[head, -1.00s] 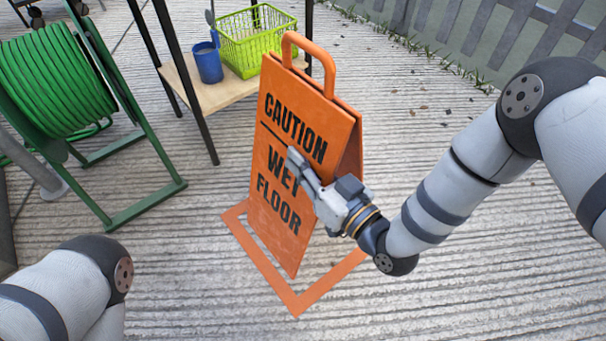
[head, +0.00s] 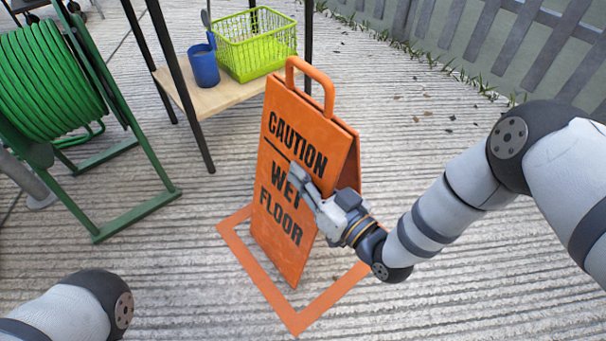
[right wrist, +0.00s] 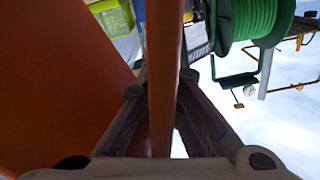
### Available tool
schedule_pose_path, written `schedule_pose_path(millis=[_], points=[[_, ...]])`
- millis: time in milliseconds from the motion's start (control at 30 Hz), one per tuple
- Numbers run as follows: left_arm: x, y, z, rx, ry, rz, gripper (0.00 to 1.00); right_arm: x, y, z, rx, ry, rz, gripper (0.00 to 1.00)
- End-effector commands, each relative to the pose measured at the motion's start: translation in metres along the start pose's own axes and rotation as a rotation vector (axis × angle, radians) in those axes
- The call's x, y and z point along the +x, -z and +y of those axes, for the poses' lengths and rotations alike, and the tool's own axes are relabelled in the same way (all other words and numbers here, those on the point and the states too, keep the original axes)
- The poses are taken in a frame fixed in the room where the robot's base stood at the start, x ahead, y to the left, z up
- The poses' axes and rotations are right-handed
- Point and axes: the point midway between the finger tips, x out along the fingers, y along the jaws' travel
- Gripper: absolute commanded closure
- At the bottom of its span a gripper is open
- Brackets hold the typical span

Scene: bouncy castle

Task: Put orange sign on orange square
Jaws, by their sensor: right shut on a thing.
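The orange caution sign (head: 285,222), a folding A-frame with a handle on top, stands upright in the head view. Its base appears inside or over the orange square outline (head: 264,281) on the ground; whether its feet touch the ground is hard to tell. My right gripper (head: 302,186) is shut on the front panel's right edge, one finger across the lettering. In the right wrist view the orange panel edge (right wrist: 164,80) runs between the fingers. The square's back part is hidden behind the sign. My left gripper is not visible; only part of the left arm shows.
A green hose reel (head: 55,80) on a frame stands at the left. Behind the sign is a shelf (head: 232,92) with a blue mug (head: 204,65) and a lime basket (head: 252,47). A grey fence (head: 500,40) runs along the back right. The ground right of the sign is clear.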

Motion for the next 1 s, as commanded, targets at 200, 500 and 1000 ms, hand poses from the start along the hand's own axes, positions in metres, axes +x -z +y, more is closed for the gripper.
schedule_pose_path(millis=[200,500,1000], points=[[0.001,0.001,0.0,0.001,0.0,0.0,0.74,0.0,-0.002,0.0,0.0,0.0,-0.001,0.74],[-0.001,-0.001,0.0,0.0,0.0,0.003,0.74,-0.002,0.002,-0.001,0.0,0.0,-0.001,0.74],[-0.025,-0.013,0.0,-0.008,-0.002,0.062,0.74,-0.114,0.002,-0.001,-0.001,0.0,-0.001,0.74]])
